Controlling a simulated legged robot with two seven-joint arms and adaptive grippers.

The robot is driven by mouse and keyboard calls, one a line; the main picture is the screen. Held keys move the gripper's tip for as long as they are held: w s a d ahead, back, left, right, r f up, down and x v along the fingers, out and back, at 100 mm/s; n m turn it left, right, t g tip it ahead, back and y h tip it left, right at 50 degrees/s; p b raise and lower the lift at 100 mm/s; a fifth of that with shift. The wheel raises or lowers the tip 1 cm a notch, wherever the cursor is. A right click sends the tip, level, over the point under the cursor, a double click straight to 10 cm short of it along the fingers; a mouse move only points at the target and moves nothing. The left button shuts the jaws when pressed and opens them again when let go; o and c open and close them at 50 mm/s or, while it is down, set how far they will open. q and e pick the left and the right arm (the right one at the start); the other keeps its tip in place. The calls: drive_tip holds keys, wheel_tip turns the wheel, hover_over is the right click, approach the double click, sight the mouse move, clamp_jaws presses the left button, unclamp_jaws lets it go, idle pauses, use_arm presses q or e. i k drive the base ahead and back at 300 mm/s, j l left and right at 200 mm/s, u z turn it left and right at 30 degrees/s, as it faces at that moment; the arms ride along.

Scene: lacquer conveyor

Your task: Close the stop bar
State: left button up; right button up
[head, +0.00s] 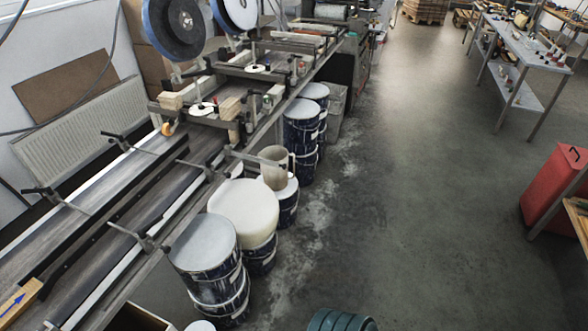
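The lacquer conveyor (95,225) runs from the lower left up toward the back, with long dark guide rails along its bed. Metal brackets and short rods stick out along its sides. A thin metal bar (262,160) juts from the conveyor's right side over the buckets. I cannot tell for sure which of these bars is the stop bar, or whether it is open or closed. A wooden block with a blue arrow (17,301) lies at the conveyor's near left end. Neither of my grippers shows in the head view.
Large paint buckets (207,243) stand on the floor along the conveyor's right side, one with a beige jug (274,167) on top. A teal ribbed object (341,321) is at the bottom edge. A red cabinet (553,188) stands at right. The middle floor is clear.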

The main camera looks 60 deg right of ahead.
sight(234, 153)
drive_tip(key=z, duration=1.95)
